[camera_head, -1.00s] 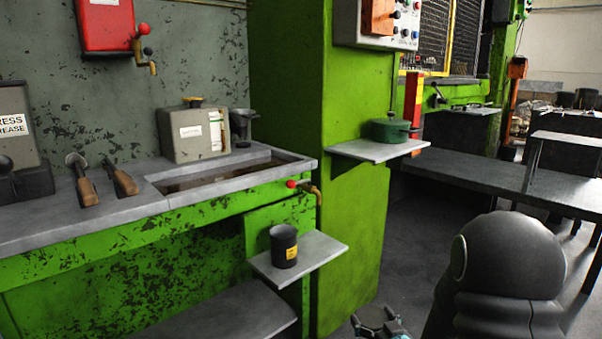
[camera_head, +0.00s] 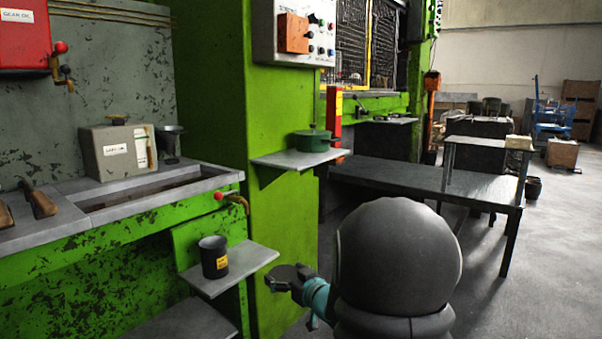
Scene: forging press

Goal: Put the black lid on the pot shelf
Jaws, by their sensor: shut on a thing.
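My gripper (camera_head: 279,286) is at the lower middle, in front of and just right of the lower shelf, with my arm's grey link beside it. It is shut on a small dark round thing, the black lid (camera_head: 292,273), held apart from both shelves; the fingers partly hide it. The pot shelf (camera_head: 280,161) is a grey plate on the green column, higher up. A green pot (camera_head: 314,139) stands on its right part, with a knob on top. The left part of the shelf is bare.
A black can (camera_head: 214,257) with a yellow label stands on the lower grey shelf (camera_head: 240,272). A red-knobbed tap (camera_head: 221,196) juts out above it. A control box (camera_head: 293,33) hangs above the pot shelf. A dark table (camera_head: 420,180) stands behind my arm.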

